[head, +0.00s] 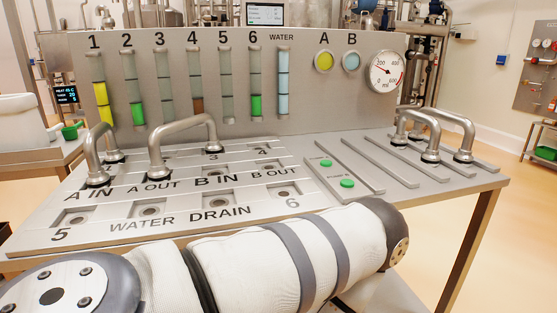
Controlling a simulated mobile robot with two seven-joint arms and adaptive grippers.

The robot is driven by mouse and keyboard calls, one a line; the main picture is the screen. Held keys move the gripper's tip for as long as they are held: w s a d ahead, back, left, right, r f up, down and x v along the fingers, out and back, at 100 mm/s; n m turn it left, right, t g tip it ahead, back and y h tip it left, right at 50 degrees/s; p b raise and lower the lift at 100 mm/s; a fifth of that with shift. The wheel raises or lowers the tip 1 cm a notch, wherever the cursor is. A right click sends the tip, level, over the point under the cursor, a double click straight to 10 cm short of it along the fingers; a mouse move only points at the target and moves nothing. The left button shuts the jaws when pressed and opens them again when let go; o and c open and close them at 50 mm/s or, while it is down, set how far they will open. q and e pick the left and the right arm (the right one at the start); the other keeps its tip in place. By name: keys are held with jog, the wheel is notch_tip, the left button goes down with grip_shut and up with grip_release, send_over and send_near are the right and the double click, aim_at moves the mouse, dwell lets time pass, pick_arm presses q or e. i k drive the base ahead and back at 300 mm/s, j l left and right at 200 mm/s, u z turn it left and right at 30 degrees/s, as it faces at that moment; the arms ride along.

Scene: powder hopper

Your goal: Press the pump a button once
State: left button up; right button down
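Two round green buttons sit on the panel at the right of the worktop, a rear one (326,162) and a front one (347,183). A small label that seems to read PUMP A lies just behind the front button. The rear button's label is too small to read. Nothing touches either button. My white and grey arm crosses the foreground in front of the panel. Neither of my grippers shows in the head view.
Bent metal pipes (186,135) stand on the labelled port plate (110,227) at left. More pipes (433,130) rest on the rack at right. Behind stands an upright panel (300,110) with level tubes, A and B indicators and a gauge (386,72). Space above the buttons is clear.

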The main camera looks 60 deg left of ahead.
aim_at(325, 162)
jog(key=i+l+u, duration=0.1)
jog(key=u, duration=0.3)
jog(key=l+u, duration=0.15)
jog(key=u, duration=0.25)
jog(key=i+l+u, duration=0.1)
jog(key=u, duration=0.3)
jog(key=l+u, duration=0.2)
jog(key=u, duration=0.2)
